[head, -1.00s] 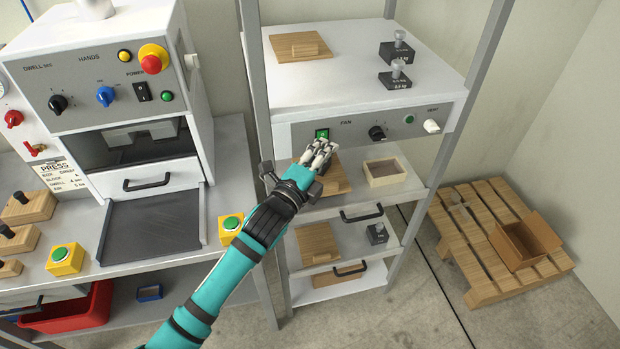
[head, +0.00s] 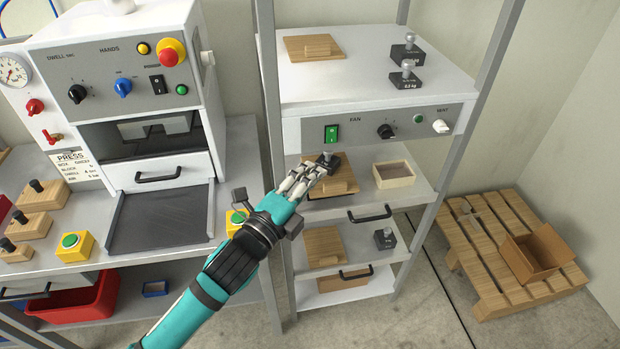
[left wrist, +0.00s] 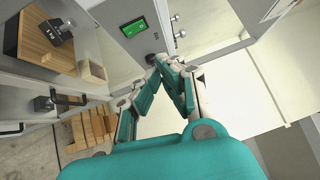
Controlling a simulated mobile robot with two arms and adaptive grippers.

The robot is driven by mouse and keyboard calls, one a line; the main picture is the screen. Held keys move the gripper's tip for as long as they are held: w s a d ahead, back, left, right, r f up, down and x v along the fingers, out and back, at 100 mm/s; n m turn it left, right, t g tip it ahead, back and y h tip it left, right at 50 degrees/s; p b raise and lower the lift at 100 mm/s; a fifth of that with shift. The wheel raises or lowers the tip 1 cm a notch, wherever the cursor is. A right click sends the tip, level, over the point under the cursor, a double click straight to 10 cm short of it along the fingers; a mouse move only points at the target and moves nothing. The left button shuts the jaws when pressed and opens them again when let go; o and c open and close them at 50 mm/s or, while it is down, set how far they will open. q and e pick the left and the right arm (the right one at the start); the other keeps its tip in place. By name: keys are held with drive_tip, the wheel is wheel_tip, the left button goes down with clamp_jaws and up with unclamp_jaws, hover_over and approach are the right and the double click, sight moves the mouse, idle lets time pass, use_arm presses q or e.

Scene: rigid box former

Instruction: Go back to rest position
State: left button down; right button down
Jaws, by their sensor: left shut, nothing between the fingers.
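My left gripper (head: 305,180) is shut and empty in the head view. It is in front of the shelf rack, below and left of the green fan switch (head: 331,133). Its fingertips overlap a wooden board (head: 342,186) with a dark weight on it in the picture; I cannot tell whether they touch. In the left wrist view the closed fingers (left wrist: 160,62) point toward the panel, with the lit green switch (left wrist: 135,27) just beyond. My right gripper is in neither view.
The press (head: 130,95) stands on the left bench, with yellow button boxes (head: 73,246) in front. The rack's lower shelves hold a light wooden tray (head: 394,175) and boards. A pallet (head: 490,240) with an open cardboard box (head: 540,252) is at the right. Bare floor lies in front.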

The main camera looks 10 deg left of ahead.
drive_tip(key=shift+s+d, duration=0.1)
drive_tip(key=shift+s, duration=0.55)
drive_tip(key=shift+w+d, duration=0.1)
use_arm(q)
drive_tip(key=w+a+f+n+g+y+b, duration=0.1)
drive_tip(key=a+f+n+g+y, duration=0.15)
drive_tip(key=f, duration=0.85)
drive_tip(key=w+a+f+n+g+y, duration=0.1)
drive_tip(key=a+f+n+y, duration=0.2)
drive_tip(key=f, duration=0.9)
drive_tip(key=s+a+f+n+g+y, duration=0.1)
drive_tip(key=s+a+f+n+g, duration=0.25)
drive_tip(key=f, duration=0.75)
drive_tip(key=s+a+f+n+g, duration=0.1)
drive_tip(key=s+a+f+n, duration=0.4)
drive_tip(key=f, duration=0.7)
drive_tip(key=s+a+f+n+g+y+b, duration=0.2)
drive_tip(key=s+f+n+g, duration=0.2)
drive_tip(key=s+f, duration=1.4)
drive_tip(key=s+f+n+g, duration=0.2)
drive_tip(key=s, duration=0.8)
drive_tip(key=s+a+f+n+g, duration=0.1)
drive_tip(key=s+f+n+g, duration=0.1)
drive_tip(key=s, duration=0.8)
drive_tip(key=shift+s+a, duration=0.2)
drive_tip(key=shift+a, duration=0.05)
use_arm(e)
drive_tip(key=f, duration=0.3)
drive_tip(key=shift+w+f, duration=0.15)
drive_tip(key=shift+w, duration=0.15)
